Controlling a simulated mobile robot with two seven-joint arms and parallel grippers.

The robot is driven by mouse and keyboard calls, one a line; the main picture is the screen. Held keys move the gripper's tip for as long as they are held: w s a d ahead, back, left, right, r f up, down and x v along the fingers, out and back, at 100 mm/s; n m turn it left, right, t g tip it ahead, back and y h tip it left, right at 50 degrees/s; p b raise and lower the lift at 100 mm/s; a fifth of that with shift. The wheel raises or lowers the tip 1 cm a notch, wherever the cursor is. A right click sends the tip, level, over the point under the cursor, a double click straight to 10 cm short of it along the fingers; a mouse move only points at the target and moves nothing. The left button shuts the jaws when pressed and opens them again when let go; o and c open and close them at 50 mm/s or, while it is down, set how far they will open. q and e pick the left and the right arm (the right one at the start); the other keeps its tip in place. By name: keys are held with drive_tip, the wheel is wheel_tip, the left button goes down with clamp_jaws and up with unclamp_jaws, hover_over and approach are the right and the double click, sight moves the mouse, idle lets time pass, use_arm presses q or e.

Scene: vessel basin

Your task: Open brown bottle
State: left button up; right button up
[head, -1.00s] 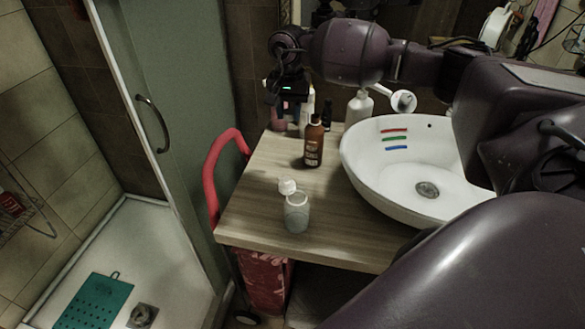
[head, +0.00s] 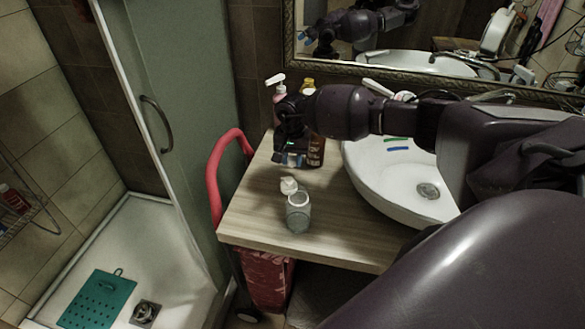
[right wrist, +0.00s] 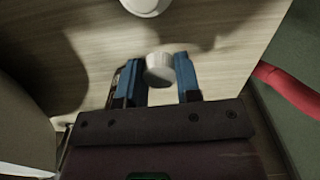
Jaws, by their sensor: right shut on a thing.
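The brown bottle (head: 317,151) stands upright on the wooden counter beside the basin. My right gripper and forearm hide much of it in the head view, including its top. My right gripper (head: 291,160) is low in front and to the left of it, pointing down. In the right wrist view its blue fingers (right wrist: 160,80) are shut on a small white round cap (right wrist: 161,67), held above the counter. Where this cap came from does not show. My left gripper is not in view.
A greyish jar (head: 298,212) and a white lid (head: 289,186) are near the counter's (head: 259,208) front. The white basin (head: 390,180) is to the right. A pump bottle (head: 278,88) stands behind my gripper. A red rail (head: 215,172) runs along the left edge.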

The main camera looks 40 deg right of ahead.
sight(292, 175)
drive_tip(key=shift+f, duration=2.05)
drive_tip(key=shift+f, duration=0.2)
drive_tip(key=o, duration=1)
drive_tip(key=shift+o, duration=0.2)
drive_tip(key=shift+r, duration=0.1)
wheel_tip(292, 175, up, 12)
drive_tip(key=shift+r+b, duration=0.1)
drive_tip(key=shift+b, duration=0.3)
